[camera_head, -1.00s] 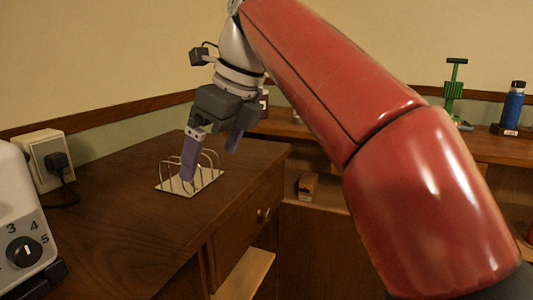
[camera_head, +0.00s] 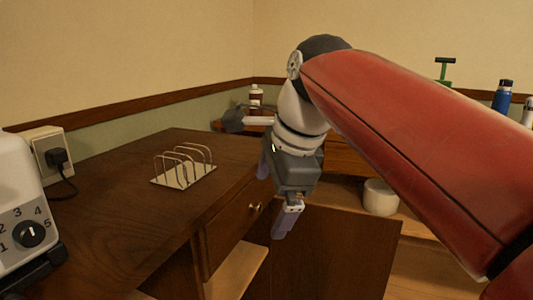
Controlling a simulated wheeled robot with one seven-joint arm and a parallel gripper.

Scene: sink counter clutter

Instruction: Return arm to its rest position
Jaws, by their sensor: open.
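My gripper (camera_head: 274,200) hangs in the middle of the view, pointing down. Its two purple-grey fingers are apart with nothing between them. It is to the right of the wooden counter, in front of the drawer side. My red arm reaches in from the right edge. A wire toast rack (camera_head: 184,168) with a pale flat base stands upright and empty on the counter, left of my gripper and apart from it.
A white toaster (camera_head: 18,205) with a numbered dial stands at the left edge. A wall socket with a plug (camera_head: 57,160) is behind it. A white cylinder (camera_head: 380,197), blue bottle (camera_head: 502,96) and brown bottle (camera_head: 256,99) stand farther back.

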